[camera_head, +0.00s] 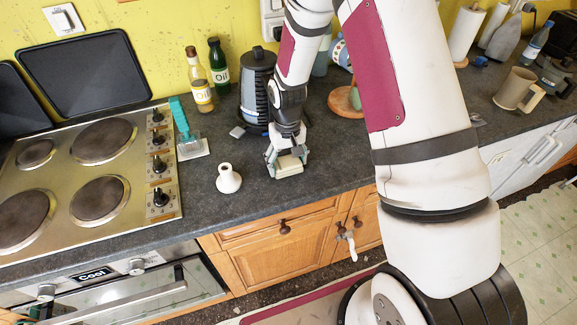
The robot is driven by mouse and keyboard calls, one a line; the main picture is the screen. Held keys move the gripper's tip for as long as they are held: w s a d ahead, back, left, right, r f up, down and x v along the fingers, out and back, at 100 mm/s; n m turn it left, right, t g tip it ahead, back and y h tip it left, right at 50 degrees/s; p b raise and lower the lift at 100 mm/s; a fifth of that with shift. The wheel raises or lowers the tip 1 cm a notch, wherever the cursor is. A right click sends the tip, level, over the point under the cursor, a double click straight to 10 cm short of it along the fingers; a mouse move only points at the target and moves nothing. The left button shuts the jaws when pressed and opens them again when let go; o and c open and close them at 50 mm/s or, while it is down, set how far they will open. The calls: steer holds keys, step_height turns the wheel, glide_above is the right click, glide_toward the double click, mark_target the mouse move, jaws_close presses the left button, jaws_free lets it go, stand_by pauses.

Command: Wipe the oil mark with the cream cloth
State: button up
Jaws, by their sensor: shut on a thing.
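My gripper (287,162) points down over the dark worktop (340,170), near its front edge. It is shut on the cream cloth (290,166), which looks like a small, thick folded pad. The cloth is at or very close to the worktop surface; I cannot tell whether it touches. I cannot make out the oil mark; my gripper and the cloth hide part of the worktop there.
A white candlestick-like object (228,180) stands left of my gripper. Further left are a teal-handled brush (183,125) and the hob (90,180). Behind are two oil bottles (200,82) (218,68), a dark kettle (257,85) and a round board (344,102). A beige mug (517,90) stands far right.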

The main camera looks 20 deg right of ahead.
steer(key=shift+w, duration=0.3)
steer(key=shift+w+b, duration=1.3)
steer(key=shift+w, duration=0.9)
steer(key=shift+r, duration=0.1)
step_height(320, 180, up, 7)
steer(key=p, duration=0.2)
